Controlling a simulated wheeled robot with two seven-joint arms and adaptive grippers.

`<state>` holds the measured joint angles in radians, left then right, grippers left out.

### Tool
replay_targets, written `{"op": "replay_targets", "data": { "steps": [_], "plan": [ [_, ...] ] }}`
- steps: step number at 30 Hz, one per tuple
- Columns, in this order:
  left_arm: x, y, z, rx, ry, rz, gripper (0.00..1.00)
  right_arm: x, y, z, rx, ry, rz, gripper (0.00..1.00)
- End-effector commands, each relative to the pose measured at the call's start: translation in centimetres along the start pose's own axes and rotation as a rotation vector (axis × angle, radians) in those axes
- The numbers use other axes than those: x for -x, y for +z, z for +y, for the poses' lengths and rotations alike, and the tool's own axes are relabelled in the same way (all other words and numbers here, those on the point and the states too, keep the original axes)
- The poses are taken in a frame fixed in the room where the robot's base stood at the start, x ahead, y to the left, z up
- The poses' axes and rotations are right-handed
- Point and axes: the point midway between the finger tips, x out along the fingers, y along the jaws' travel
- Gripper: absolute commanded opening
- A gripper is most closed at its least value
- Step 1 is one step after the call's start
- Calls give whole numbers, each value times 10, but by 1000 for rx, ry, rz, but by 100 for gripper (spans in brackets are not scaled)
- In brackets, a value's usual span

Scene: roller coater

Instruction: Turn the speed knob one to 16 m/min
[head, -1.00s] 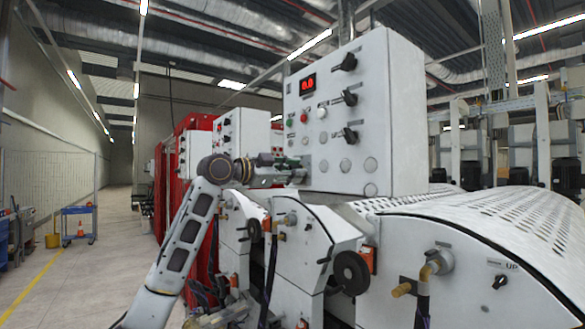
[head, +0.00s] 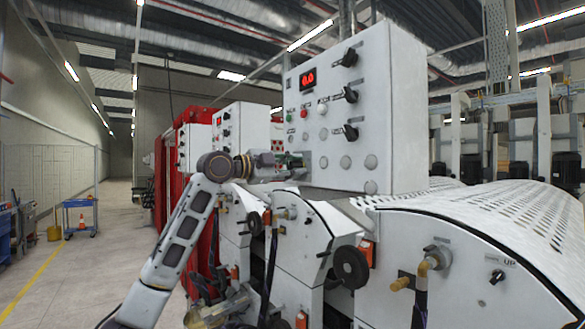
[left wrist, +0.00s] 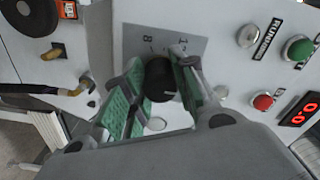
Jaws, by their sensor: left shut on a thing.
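The speed knob (left wrist: 159,79) is black and round, on a grey scale plate (left wrist: 188,45) with printed numbers; an 8 is legible. In the left wrist view my left gripper (left wrist: 158,84) has its green-padded fingers on either side of the knob and is shut on it. The knob's pointer is not clear. In the head view the left gripper (head: 292,160) reaches the lower left of the white control panel (head: 375,110), and the knob is hidden there. A red display (head: 308,79) on the panel seems to read 0.0. I do not see my right gripper.
Several black switches, including one at the top (head: 350,57), stick out of the panel's right side. Red (left wrist: 263,102) and green (left wrist: 299,48) buttons sit near the gripper. Below are a black handwheel (head: 350,267) and perforated white covers (head: 490,215).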

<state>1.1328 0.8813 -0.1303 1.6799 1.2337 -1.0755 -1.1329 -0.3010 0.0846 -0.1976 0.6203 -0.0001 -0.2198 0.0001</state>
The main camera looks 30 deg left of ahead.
Motion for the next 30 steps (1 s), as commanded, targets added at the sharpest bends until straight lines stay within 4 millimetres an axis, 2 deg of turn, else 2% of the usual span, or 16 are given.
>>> {"op": "replay_targets", "data": {
  "steps": [1,2,7,17,24,30],
  "plan": [
    [0,-1,-1,0,-3,1,4,0,0,0,0,0,0,0],
    [0,-1,-1,0,-3,1,30,0,0,0,0,0,0,0],
    [0,-1,-1,0,-4,1,50,0,-1,-3,1,-3,1,0],
    [2,-1,-5,0,-12,2,50,0,-3,-10,0,-11,3,0],
    [4,-1,-7,0,-15,2,50,0,-2,-2,2,-2,1,0],
    [10,-1,-7,0,-16,2,50,0,-2,-3,1,-4,1,0]
  ]
}}
